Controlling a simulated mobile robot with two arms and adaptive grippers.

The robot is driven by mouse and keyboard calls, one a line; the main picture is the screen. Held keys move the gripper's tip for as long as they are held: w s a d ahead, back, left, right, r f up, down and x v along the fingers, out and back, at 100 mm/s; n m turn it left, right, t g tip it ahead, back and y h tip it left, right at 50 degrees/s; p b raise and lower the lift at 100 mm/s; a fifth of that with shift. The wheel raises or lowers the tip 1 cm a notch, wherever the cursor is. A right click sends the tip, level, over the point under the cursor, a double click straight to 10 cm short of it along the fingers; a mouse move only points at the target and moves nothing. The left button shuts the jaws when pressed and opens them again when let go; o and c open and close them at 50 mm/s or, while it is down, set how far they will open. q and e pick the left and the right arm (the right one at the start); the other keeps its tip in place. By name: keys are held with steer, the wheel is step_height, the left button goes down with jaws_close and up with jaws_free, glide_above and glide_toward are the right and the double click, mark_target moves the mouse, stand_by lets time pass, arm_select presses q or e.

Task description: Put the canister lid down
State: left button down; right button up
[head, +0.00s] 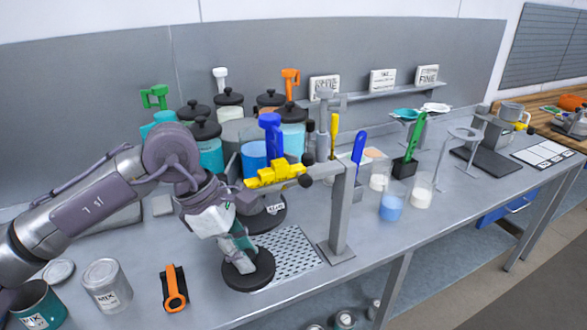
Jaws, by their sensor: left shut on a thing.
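My left gripper (238,243) comes in from the left, pointing down, and is shut on the canister lid (262,273). The lid is a round black disc, held roughly level beneath the fingers at the left edge of a perforated metal plate (292,250). The fingers hide its middle, and I cannot tell whether it touches the bench surface. Behind my wrist stand several canisters with blue or teal contents, such as a blue one (254,158). Several wear similar black knobbed lids, such as one at the back (229,97). My right gripper is not in view.
A grey stand (340,215) with a yellow clamp (275,174) rises close right of my gripper. An orange-handled tool (174,288), a grey MIX can (107,286) and a teal can (37,308) stand at the front left. Beakers, including a blue-filled one (391,207), stand to the right.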

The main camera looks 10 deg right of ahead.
arm_select(q)
steer(key=s+a+f+m+g+y, duration=0.1)
steer(key=s+a+f+m, duration=0.3)
steer(key=f, duration=0.4)
steer(key=s+a+f+m+g+y, duration=0.1)
steer(key=s+a+f+m+y, duration=0.1)
steer(key=s+a+f+m, duration=0.3)
steer(key=s+a+f+m+g+y, duration=0.1)
steer(key=s+a+f+m, duration=0.3)
steer(key=f, duration=0.8)
steer(key=a+m, duration=0.2)
steer(key=m, duration=0.1)
steer(key=shift+s+a+m+g+y, duration=0.2)
steer(key=shift+a+m+g+y, duration=0.1)
steer(key=shift+g, duration=0.1)
